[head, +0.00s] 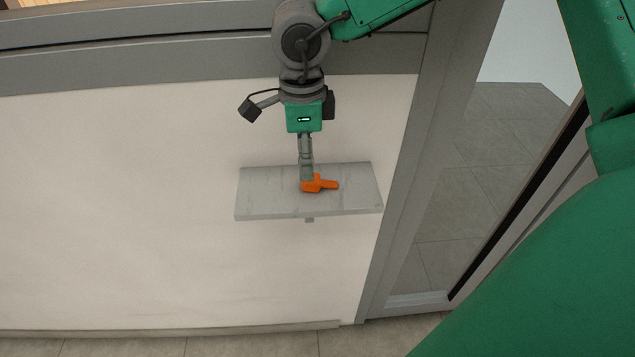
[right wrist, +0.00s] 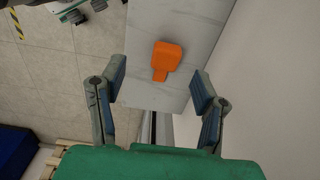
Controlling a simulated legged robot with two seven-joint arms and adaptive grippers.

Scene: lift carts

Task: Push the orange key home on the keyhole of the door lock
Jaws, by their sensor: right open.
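The orange key (head: 325,185) lies on a grey marble-look shelf (head: 260,204) fixed to the white wall panel. The key also shows in the right wrist view (right wrist: 165,58), its broad head farther from my gripper and its narrow end nearer. My right gripper (head: 306,178) points down over the shelf at the key and hides part of it in the head view. In the right wrist view my right gripper (right wrist: 160,84) has its fingers spread wide, with the key ahead of the gap and nothing held. The door lock and keyhole are not in view. My left gripper is not in view.
A grey door frame (head: 407,190) stands right of the shelf, with a doorway and tiled floor (head: 480,150) beyond. A dark-edged panel (head: 540,195) slants at the right. Bare wall (head: 120,200) extends left of the shelf.

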